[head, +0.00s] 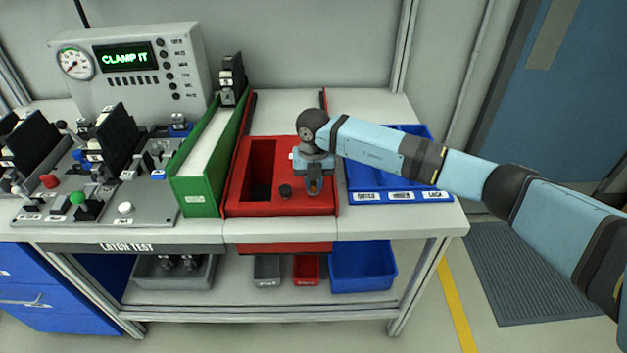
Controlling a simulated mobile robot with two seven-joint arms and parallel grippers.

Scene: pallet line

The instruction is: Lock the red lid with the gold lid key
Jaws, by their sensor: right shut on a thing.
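The red lid (300,206) is the top of a red box let into the bench, with a dark opening in its left part. A small dark knob (285,191) stands on it near the front. My right gripper (314,186) points down over the lid's right part, shut on a small piece with a bit of gold showing, which looks like the gold lid key. The jaws and wrist hide most of the key, and I cannot tell how far it sits in the lid. My left gripper is out of view.
A green channel (200,190) stands left of the red box, and a blue tray with labelled compartments (400,197) right of it. A grey console (130,75) reads CLAMP IT. Test fixtures (120,205) fill the left bench. Bins (362,268) sit on the lower shelf.

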